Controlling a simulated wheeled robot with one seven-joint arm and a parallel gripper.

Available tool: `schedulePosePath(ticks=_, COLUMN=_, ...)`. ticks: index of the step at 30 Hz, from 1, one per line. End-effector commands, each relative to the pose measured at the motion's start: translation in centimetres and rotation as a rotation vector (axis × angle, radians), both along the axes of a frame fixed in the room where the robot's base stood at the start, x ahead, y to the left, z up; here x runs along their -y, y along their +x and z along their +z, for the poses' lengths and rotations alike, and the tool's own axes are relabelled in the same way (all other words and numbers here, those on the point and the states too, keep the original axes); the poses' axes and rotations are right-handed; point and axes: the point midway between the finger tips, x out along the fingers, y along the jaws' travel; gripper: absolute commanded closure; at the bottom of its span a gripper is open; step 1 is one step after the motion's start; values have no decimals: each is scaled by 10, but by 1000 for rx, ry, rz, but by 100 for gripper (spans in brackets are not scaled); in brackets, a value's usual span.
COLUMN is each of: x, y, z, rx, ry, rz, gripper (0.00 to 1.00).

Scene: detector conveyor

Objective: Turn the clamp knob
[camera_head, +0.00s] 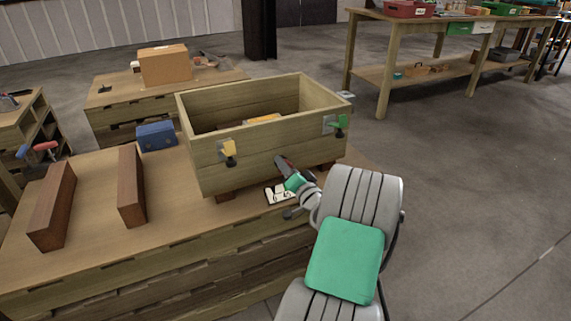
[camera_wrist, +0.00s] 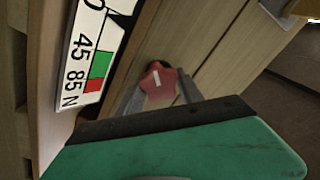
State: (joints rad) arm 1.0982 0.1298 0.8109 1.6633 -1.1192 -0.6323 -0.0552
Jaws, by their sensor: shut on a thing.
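The clamp knob is a red, star-shaped knob with a white mark (camera_wrist: 158,82), in the wrist view against the wooden box wall. My gripper (camera_wrist: 160,92) has a finger on each side of the knob and is shut on it. In the head view my gripper (camera_head: 281,160) is at the front wall of the large open wooden box (camera_head: 262,163) and hides the knob. A yellow clamp (camera_head: 229,151) and a green clamp (camera_head: 341,124) sit on the same wall, left and right of my gripper.
A white card with printed marks (camera_head: 276,194) lies on the workbench (camera_head: 100,235) below my gripper; it shows close by in the wrist view (camera_wrist: 88,52). A blue box (camera_head: 156,136) and two brown wooden blocks (camera_head: 131,187) stand left of the box.

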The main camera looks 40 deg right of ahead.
Motion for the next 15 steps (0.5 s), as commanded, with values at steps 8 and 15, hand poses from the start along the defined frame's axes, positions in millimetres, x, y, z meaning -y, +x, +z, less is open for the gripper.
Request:
schedulePosePath(ticks=8, x=0, y=-1, z=0, rx=69, ry=247, rz=-1, gripper=97)
schedulePosePath(ticks=15, x=1, y=-1, z=-1, rx=119, ry=413, rz=0, gripper=97)
